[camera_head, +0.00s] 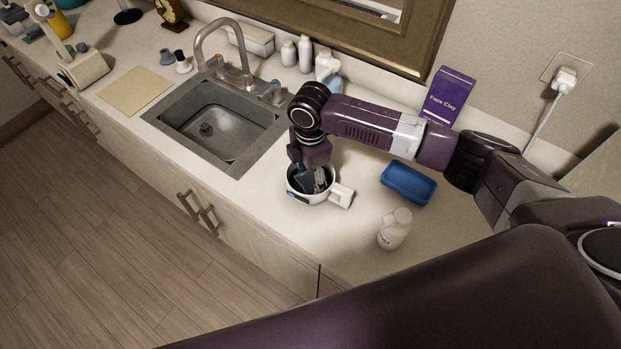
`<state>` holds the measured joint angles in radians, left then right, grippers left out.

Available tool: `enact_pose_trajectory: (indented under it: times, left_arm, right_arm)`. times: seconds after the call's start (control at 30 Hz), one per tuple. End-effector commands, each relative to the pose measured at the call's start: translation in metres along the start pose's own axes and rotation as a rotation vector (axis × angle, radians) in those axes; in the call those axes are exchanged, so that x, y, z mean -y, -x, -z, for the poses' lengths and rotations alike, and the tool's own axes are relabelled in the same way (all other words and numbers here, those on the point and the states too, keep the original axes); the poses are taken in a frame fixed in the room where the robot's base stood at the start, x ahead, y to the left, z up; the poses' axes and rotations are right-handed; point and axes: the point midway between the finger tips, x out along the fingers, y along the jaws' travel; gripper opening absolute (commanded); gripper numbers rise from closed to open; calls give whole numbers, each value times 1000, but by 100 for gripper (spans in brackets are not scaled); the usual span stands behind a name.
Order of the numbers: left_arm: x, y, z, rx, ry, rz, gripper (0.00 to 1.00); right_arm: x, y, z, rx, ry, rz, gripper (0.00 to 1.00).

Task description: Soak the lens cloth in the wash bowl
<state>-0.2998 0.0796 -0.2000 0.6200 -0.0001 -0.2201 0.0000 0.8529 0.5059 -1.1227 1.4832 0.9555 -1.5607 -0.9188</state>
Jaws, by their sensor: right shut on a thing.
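My right gripper (314,184) points down into a white round vessel with a side handle (342,196) on the counter. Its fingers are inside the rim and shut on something. What they hold is mostly hidden by the fingers and the rim, and I cannot tell if it is the lens cloth. A small blue patch shows at the vessel's left front side. A blue rectangular tub (408,184) stands to the right, apart from the gripper. I cannot tell which vessel is the wash bowl. My left gripper is not in view.
A white bottle (394,229) stands in front of the blue tub. A purple Face Clay box (448,96) is behind my right arm. The sink (212,125) with its tall faucet is left; a flat beige sheet (135,90) lies beyond it. The counter's front edge is near the vessel.

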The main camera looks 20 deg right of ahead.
Motion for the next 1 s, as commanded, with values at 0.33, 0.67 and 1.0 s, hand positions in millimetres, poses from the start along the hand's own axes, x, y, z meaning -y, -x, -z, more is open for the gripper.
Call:
enact_pose_trajectory:
  times: [0.33, 0.67, 1.0]
  left_arm:
    - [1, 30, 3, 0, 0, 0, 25]
    - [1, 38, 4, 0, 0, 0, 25]
    - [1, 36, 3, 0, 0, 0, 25]
  right_arm:
    - [0, 29, 0, 0, 0, -1, 34]
    - [0, 52, 0, -1, 0, -1, 34]
    - [-1, 78, 0, -1, 0, -3, 34]
